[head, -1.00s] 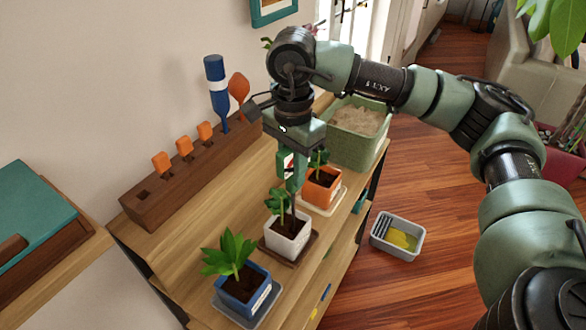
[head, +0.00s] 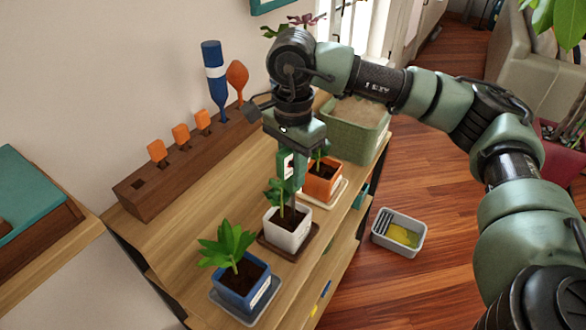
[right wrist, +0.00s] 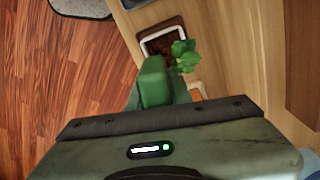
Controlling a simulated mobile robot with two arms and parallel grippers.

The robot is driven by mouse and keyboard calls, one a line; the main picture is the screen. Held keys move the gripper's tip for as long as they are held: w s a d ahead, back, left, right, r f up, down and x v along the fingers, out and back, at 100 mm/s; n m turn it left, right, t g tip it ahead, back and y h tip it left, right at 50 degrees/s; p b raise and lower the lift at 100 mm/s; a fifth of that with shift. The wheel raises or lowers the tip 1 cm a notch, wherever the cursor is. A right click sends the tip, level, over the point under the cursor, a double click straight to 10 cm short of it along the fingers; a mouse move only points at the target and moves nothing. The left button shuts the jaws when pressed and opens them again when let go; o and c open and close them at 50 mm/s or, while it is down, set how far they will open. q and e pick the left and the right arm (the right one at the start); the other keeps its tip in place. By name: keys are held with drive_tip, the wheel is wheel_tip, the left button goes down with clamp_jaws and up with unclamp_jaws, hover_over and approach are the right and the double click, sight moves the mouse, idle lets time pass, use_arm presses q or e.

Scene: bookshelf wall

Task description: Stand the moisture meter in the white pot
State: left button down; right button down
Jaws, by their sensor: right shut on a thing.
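The white pot (head: 288,239) stands on a brown saucer on the wooden shelf top, with dark soil and a green leafy plant. My right gripper (head: 292,182) is above it, pointing down and shut on the moisture meter (head: 287,166), whose white and red face shows beside the fingers. The meter's thin grey probe points down, about upright, into the pot's opening beside the plant. Leaves partly cover it, and I cannot tell how deep its tip is. In the right wrist view the pot's pale rim (right wrist: 162,37) lies just beyond the green fingers. My left gripper is out of view.
A blue pot (head: 240,290) with a plant stands in front, an orange pot (head: 322,184) behind. A green basket (head: 355,140) is at the back. A wooden tool block (head: 180,175) with orange and blue tools runs along the wall. A grey bin (head: 398,234) is on the floor.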

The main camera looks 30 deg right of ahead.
drive_tip(key=shift+f, duration=0.35)
drive_tip(key=c, duration=1.2)
unclamp_jaws()
drive_tip(key=o, duration=0.4)
drive_tip(key=shift+r, duration=0.1)
wheel_tip(320, 180, up, 9)
drive_tip(key=p, duration=0.5)
